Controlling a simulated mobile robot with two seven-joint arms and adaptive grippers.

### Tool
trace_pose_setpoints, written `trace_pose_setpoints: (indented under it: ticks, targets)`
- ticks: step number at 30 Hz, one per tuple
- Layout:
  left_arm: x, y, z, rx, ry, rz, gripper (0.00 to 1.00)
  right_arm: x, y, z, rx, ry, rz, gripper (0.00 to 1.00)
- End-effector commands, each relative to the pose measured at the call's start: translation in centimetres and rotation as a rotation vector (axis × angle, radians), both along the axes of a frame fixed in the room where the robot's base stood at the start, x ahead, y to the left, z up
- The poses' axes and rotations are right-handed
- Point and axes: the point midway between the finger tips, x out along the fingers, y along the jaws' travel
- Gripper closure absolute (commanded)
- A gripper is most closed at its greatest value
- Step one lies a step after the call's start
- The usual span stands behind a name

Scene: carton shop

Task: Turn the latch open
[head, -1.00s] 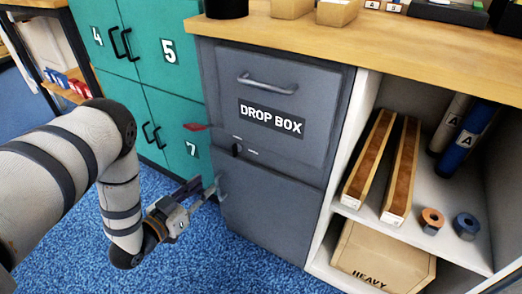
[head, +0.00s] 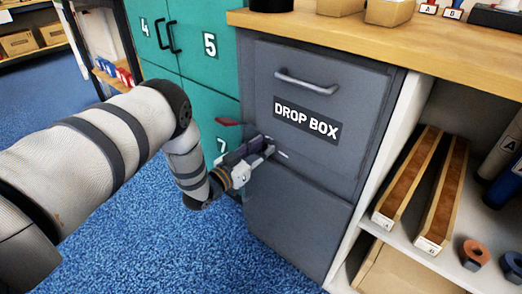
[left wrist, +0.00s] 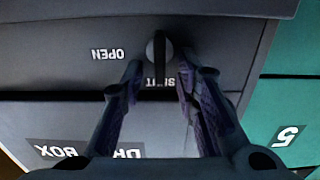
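The latch (left wrist: 158,50) is a small dark knob with a narrow bar on the grey drop box front (head: 335,165). In the left wrist view, which shows the box upside down, the bar points toward the partly hidden SHUT label (left wrist: 160,83). The OPEN label (left wrist: 107,54) is off to the left. My left gripper (head: 268,146) is at the box front, below the drawer handle, and hides the latch in the head view. In the left wrist view its fingers (left wrist: 160,75) are apart, one on each side of the bar, with gaps visible. My right gripper is not in view.
Green lockers (head: 210,90) with a red lever (head: 229,122) stand left of the box, close to my left gripper. A wooden counter (head: 400,38) overhangs above. An open white shelf (head: 375,232) is on the right. Blue floor (head: 170,250) is clear below.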

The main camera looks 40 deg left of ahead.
Motion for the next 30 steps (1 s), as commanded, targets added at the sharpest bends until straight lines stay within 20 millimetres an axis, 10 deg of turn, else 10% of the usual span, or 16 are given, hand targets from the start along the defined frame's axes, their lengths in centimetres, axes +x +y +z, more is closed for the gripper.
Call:
trace_pose_setpoints:
  ticks: [7, 30]
  targets:
    - [0.0, 0.0, 0.0, 0.000, 0.000, 0.000, 1.00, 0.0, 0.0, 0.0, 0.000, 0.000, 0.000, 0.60]
    - [0.0, -0.6, 0.1, 0.277, -0.023, -0.003, 1.00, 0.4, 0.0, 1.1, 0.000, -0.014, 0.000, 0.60]
